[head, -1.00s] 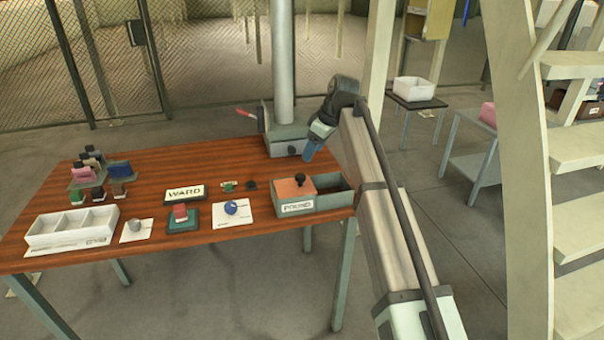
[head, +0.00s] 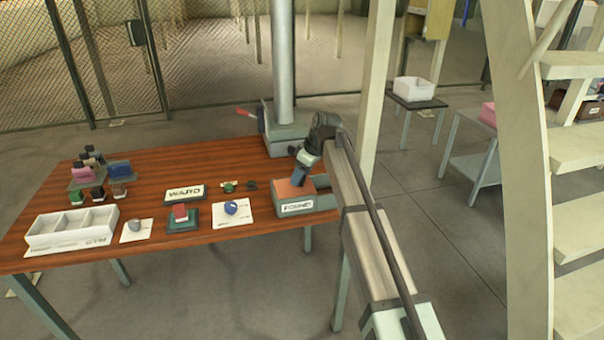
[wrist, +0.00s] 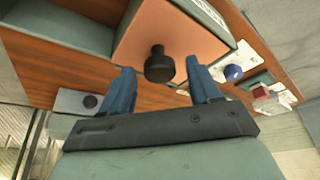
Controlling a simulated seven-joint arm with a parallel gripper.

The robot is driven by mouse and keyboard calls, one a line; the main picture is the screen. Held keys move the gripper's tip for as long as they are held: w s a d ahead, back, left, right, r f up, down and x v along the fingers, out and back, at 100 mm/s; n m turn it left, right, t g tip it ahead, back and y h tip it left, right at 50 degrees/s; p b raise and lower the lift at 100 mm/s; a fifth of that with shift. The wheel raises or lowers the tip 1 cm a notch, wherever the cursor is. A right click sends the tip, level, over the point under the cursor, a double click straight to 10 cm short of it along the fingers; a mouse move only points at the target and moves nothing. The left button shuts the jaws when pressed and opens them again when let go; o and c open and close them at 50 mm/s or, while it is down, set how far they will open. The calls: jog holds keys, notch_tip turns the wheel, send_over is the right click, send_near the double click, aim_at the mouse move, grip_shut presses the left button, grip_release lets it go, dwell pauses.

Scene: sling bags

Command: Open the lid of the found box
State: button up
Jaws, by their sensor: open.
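The found box (head: 294,210) is a grey-green box with a white label at the right end of the wooden table. Its flat orange lid (head: 283,190) covers the left part, and the right part is uncovered. In the wrist view the lid (wrist: 200,32) carries a black knob (wrist: 159,66), and the uncovered part of the box (wrist: 60,28) is at left. My gripper (head: 300,180) is over the lid, its blue fingers pointing down. In the wrist view my gripper (wrist: 159,68) is open, with a finger on each side of the knob. I cannot tell whether they touch it.
A white tray with compartments (head: 72,226) stands at the table's left. A WARD sign (head: 184,194), a red item on a green base (head: 181,217) and a blue ball (head: 231,207) on paper lie left of the box. A grey post (head: 283,70) rises behind it.

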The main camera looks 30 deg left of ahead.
jog(key=shift+c, duration=0.3)
grip_shut()
dwell(0.3)
